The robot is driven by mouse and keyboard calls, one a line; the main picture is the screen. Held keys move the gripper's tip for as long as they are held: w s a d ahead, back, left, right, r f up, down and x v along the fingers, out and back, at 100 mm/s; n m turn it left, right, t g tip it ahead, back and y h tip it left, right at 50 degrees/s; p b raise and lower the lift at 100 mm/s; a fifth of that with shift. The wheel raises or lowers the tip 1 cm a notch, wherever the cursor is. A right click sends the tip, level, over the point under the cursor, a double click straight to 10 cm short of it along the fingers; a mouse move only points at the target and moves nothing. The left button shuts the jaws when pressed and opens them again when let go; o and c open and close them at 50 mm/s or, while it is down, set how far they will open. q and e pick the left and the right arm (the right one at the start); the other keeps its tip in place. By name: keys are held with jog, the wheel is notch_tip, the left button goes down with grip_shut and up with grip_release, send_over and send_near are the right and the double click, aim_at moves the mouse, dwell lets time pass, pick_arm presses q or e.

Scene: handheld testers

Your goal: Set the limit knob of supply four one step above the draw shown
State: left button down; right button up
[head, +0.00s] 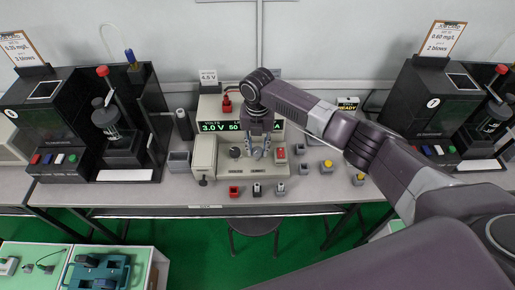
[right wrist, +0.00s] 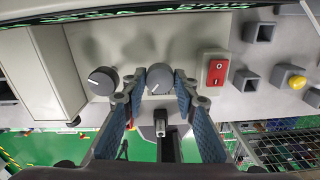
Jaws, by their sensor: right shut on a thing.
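The beige supply (head: 204,152) stands mid-bench in the head view. Knob labels are not readable. My left gripper is not in view.
A red rocker switch (right wrist: 216,70) lies just right of the held knob. Small grey sockets and a yellow button (right wrist: 297,82) are further right. A card (head: 208,75) reading 4.5 V stands behind. Dark tester stations (head: 140,90) flank the supply.

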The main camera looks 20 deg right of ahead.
aim_at(258, 150)
jog(key=shift+w+r+n, duration=0.15)
jog(key=shift+n, duration=0.65)
jog(key=o, duration=1)
jog(key=shift+c, duration=0.2)
jog(key=shift+o, duration=0.9)
notch_tip(258, 150, up, 12)
